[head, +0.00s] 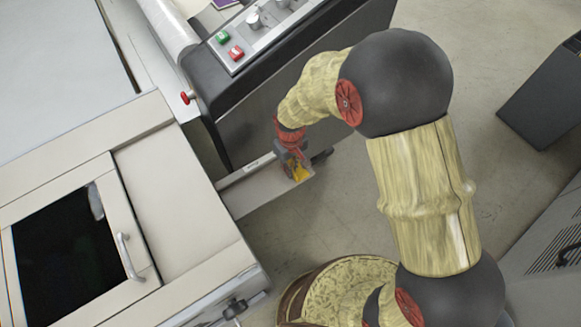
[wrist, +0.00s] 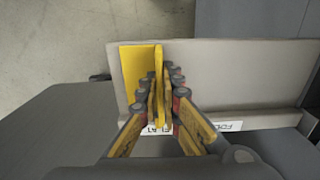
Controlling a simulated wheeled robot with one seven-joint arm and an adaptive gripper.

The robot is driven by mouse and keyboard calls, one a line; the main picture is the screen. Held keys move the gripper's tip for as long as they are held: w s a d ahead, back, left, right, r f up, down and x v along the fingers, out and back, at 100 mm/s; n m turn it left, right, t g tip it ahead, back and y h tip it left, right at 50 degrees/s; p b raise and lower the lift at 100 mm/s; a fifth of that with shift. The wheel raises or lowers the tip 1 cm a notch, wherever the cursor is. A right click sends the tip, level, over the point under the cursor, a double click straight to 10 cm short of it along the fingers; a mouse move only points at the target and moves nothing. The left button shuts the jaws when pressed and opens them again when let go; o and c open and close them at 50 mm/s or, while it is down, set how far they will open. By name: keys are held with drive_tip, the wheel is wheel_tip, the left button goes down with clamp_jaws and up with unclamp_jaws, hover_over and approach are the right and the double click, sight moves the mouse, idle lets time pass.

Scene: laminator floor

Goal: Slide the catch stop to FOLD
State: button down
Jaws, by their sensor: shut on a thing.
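The catch stop (wrist: 138,68) is a yellow plate with an upright fin, on a grey tray (wrist: 230,75). My gripper (wrist: 158,92) is shut on the fin in the wrist view. The fin stands level with a white label reading FLAT (wrist: 156,131), partly hidden by the fingers. A second label, FOLD (wrist: 231,126), lies further right along the tray's edge. In the head view, my gripper (head: 296,166) is at the outer end of the tray (head: 256,191), with the yellow catch stop (head: 301,174) showing just beneath it.
The tray juts out from a beige machine with a dark window and a handle (head: 124,256). A dark console with a green button (head: 222,37) and a red button (head: 236,53) stands behind. The tray surface right of the stop is bare in the wrist view.

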sight(264, 189)
idle(0.7)
drive_tip(key=s+a, duration=0.4)
drive_tip(key=a, duration=0.1)
drive_tip(key=s+a, duration=0.2)
drive_tip(key=a, duration=0.1)
drive_tip(key=shift+s+a, duration=0.1)
drive_tip(key=c, duration=2.3)
unclamp_jaws()
drive_tip(key=shift+s+a, duration=0.15)
